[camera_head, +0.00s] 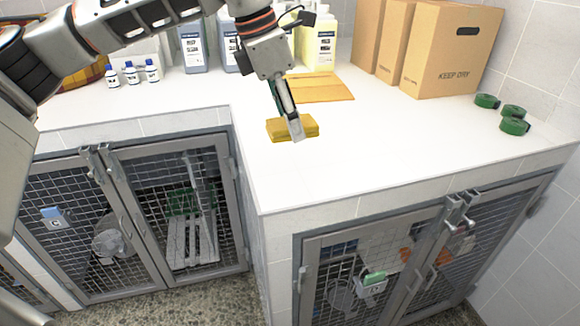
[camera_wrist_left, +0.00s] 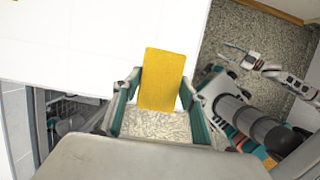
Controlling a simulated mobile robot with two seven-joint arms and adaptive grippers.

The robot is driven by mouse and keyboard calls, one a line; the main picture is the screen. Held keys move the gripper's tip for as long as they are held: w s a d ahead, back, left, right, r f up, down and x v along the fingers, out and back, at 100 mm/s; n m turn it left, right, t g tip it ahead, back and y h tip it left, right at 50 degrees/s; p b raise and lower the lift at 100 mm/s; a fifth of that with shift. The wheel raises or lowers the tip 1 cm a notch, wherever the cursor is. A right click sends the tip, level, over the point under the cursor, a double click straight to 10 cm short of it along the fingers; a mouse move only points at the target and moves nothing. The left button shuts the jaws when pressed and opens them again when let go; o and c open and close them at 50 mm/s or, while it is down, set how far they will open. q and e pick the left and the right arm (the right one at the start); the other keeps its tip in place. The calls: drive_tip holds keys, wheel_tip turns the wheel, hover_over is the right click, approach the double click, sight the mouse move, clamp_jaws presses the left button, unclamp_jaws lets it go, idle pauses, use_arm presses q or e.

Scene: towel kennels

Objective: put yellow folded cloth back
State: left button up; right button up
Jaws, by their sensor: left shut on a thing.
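The yellow folded cloth (camera_head: 279,130) is a small thick pad at the white counter's inner corner, near its front edge. My left gripper (camera_head: 296,131) comes down on it from above and is shut on it. In the left wrist view the cloth (camera_wrist_left: 161,78) stands out between the two fingers (camera_wrist_left: 160,103). I cannot tell whether the cloth still touches the counter. My right gripper (camera_wrist_left: 240,55) seems to show small at the right of the left wrist view, with its fingers unclear.
A flat orange-yellow sheet (camera_head: 325,90) lies behind the cloth on the counter (camera_head: 390,150). Bottles (camera_head: 318,45), small bottles (camera_head: 131,73), cardboard boxes (camera_head: 450,50) and green rolls (camera_head: 514,126) stand around. Closed mesh kennel doors (camera_head: 190,215) are below. The counter's right front is clear.

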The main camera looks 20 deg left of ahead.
sight(274, 124)
use_arm(q)
wheel_tip(274, 124, down, 6)
drive_tip(key=shift+r, duration=0.25)
drive_tip(key=shift+f+b, duration=0.3)
drive_tip(key=shift+f, duration=2.25)
drive_tip(key=shift+f, duration=0.2)
drive_tip(key=o, duration=1.1)
drive_tip(key=shift+c, duration=0.2)
drive_tip(key=v, duration=1.2)
drive_tip(key=shift+r+p, duration=0.2)
drive_tip(key=shift+p, duration=0.15)
